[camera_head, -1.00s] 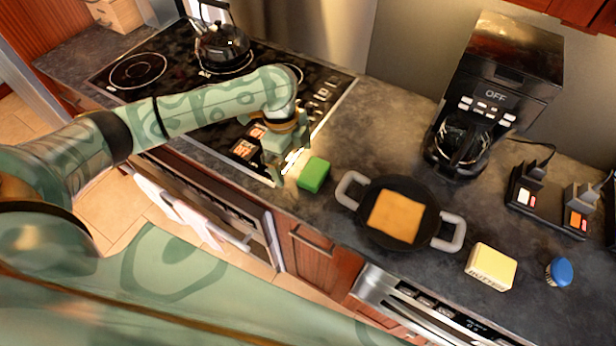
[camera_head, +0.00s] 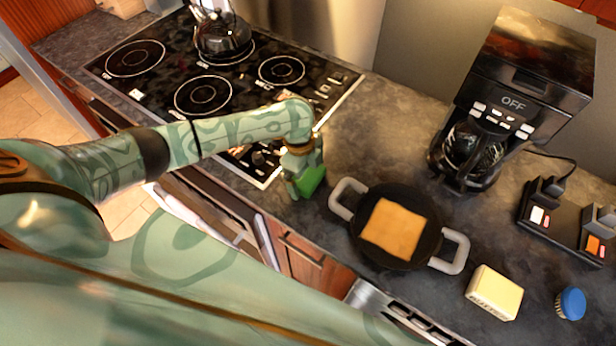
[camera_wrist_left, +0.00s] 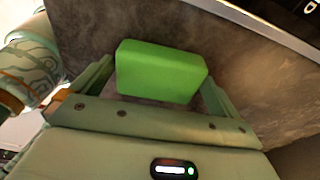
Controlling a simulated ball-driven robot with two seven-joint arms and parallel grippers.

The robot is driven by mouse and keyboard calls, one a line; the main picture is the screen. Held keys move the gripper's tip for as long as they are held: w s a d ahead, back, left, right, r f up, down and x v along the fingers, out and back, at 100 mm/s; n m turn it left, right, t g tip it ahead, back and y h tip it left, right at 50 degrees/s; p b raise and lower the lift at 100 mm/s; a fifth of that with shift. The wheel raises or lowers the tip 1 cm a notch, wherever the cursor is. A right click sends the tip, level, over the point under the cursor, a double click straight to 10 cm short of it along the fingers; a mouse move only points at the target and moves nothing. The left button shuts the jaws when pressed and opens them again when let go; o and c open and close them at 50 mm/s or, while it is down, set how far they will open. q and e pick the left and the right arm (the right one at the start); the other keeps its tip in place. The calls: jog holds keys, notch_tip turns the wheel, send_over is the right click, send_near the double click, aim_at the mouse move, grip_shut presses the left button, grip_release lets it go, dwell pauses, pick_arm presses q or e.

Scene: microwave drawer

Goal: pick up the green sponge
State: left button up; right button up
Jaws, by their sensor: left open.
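The green sponge (camera_head: 311,181) lies on the dark counter, just right of the stove's edge. My left gripper (camera_head: 303,188) is over it in the head view and hides part of it. In the left wrist view the sponge (camera_wrist_left: 160,71) shows between the two open fingers of my left gripper (camera_wrist_left: 158,85), with a finger to either side. I cannot tell whether the fingers touch it. My right gripper is not in view.
A black pan (camera_head: 362,252) with an orange-brown slice (camera_head: 394,229) stands right of the sponge, its near handle (camera_head: 346,197) close by. The black stove (camera_head: 240,85) lies left, with a kettle (camera_head: 222,36). Butter (camera_head: 494,292) and a coffee maker (camera_head: 520,80) are further right.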

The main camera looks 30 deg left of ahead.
aim_at(309, 175)
pick_arm(q)
jog(key=c, duration=0.8)
jog(key=shift+r, duration=0.15)
jog(key=shift+r, duration=0.25)
notch_tip(309, 175, up, 3)
jog(key=shift+f+p, duration=0.2)
jog(key=shift+p, duration=0.4)
jog(key=s+r+p, duration=0.4)
jog(key=s+r, duration=0.5)
jog(key=s, duration=0.5)
jog(key=shift+d+r, duration=0.35)
jog(key=shift+d, duration=0.1)
